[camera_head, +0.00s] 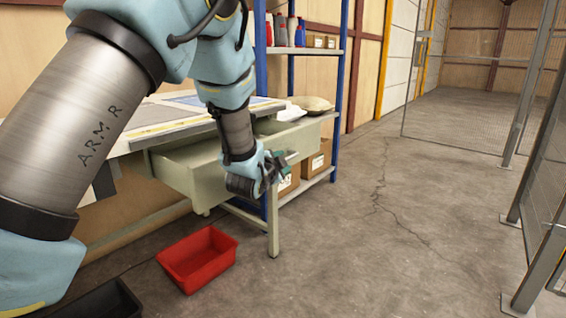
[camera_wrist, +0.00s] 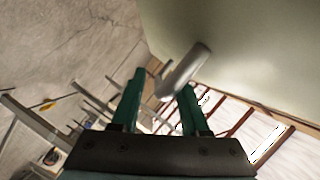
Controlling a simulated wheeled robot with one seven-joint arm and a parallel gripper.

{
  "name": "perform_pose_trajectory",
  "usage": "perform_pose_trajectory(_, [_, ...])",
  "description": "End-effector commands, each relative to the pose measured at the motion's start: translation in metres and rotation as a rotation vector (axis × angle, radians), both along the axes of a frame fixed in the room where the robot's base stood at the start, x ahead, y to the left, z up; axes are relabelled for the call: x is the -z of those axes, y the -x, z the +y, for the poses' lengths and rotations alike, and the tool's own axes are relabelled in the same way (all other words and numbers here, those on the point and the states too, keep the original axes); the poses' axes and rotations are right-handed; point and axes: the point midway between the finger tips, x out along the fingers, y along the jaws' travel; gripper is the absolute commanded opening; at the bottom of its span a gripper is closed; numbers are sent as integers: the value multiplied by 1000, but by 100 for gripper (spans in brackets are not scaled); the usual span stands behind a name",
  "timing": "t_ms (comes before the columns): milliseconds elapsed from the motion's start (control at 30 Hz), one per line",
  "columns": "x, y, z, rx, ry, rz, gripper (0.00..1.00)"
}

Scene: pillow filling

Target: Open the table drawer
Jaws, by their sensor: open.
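The table drawer (camera_head: 185,168) is a pale grey-green box. It sticks out from under the tabletop (camera_head: 165,127), and part of its inside shows in the head view. My gripper (camera_head: 279,166) is at the drawer's front, which my arm partly hides. In the wrist view my gripper (camera_wrist: 160,88) has its two green fingers apart. A light grey handle (camera_wrist: 188,68) on the drawer front (camera_wrist: 250,60) lies just beyond the fingertips, its lower end between them in the picture. I cannot tell if they touch.
A blue-framed shelf (camera_head: 340,95) with bottles and cardboard boxes (camera_head: 317,160) stands behind the table. A red bin (camera_head: 198,258) and a black bin (camera_head: 103,300) are on the floor. Open concrete floor (camera_head: 400,230) lies to the right, bounded by a mesh fence (camera_head: 545,170).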

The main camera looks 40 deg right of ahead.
Motion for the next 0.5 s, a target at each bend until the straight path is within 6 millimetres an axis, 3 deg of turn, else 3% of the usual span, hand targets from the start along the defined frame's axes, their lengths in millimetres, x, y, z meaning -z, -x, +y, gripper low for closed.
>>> perform_pose_trajectory(500, [-19,45,75,1,-1,1,45])
